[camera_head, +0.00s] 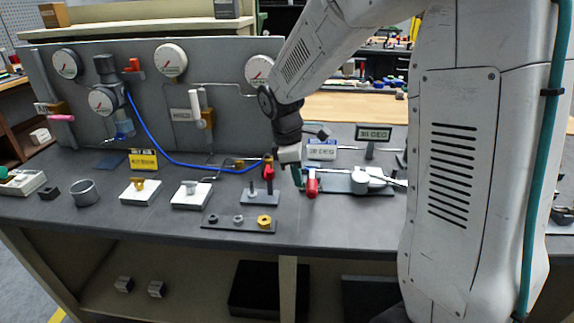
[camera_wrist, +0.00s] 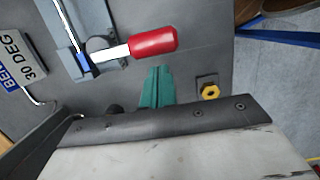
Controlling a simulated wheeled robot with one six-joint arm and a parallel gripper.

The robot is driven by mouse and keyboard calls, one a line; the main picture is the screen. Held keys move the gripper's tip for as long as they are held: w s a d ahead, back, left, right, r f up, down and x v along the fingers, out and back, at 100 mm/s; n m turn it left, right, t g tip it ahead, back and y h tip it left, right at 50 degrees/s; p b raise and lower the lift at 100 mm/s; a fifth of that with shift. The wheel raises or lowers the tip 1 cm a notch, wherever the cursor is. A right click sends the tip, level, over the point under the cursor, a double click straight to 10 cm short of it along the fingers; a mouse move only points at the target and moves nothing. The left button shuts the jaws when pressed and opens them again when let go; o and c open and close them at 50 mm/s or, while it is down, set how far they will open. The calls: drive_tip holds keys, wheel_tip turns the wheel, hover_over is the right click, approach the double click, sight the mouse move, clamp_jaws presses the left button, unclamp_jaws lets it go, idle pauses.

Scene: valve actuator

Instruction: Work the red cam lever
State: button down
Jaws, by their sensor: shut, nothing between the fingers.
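The red cam lever's handle (camera_wrist: 153,42) is a rounded red grip on a silver shaft in the wrist view. The shaft runs left to a grey pivot mount (camera_wrist: 100,44) with a blue part on it. The red handle also shows in the head view (camera_head: 312,186), beside my gripper, pointing toward the bench front. My gripper (camera_head: 300,180) has teal fingers, shut together and empty. In the wrist view the fingertips (camera_wrist: 158,70) lie just below the handle, with a small gap in the picture. I cannot tell their height relative to the handle.
A "30 DEG" sign (camera_wrist: 26,62) stands left of the lever. A yellow hex piece (camera_wrist: 210,91) is to the right of my fingers. A small stand (camera_head: 263,197) and a strip with knobs (camera_head: 238,226) are left of my gripper. A blue hose (camera_head: 190,163) crosses behind.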

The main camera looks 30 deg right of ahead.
drive_tip(key=shift+s+d+f, duration=0.15)
drive_tip(key=shift+s+d, duration=0.05)
drive_tip(key=shift+d, duration=0.15)
drive_tip(key=shift+s+d+f, duration=0.2)
drive_tip(key=shift+s+d, duration=0.15)
drive_tip(key=shift+d, duration=0.1)
